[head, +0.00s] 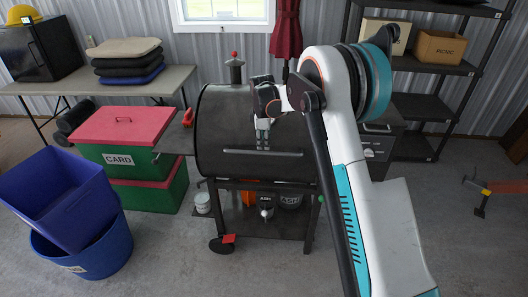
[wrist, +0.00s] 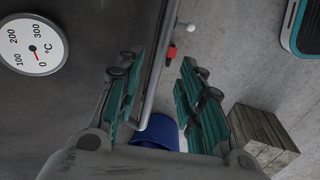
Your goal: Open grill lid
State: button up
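The grill (head: 225,130) is a dark barrel smoker, and its lid (head: 228,112) is down. A long metal handle bar (head: 285,154) runs across the lid's front; it also shows in the wrist view (wrist: 163,60). My gripper (head: 263,143) is at the lid's front, by the middle of the bar. In the wrist view my gripper (wrist: 165,95) is open, with green-padded fingers apart. The bar passes between the fingers in that picture, nearer the left one; I cannot tell how deep it sits. The lid's round temperature gauge (wrist: 32,44) is at the left.
Blue bins (head: 60,205) and red-lidded green boxes (head: 125,140) stand left of the grill. A table (head: 175,78) with cushions is behind. Dark shelving (head: 440,68) stands at the back right. A side shelf (head: 175,140) juts from the grill's left. Floor in front is clear.

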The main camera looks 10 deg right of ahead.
aim_at(264, 152)
jog(key=f, duration=0.3)
jog(key=w+f+b, duration=0.1)
jog(key=f, duration=0.2)
jog(key=shift+w+d, duration=0.1)
jog(key=shift+d, duration=0.1)
grip_shut()
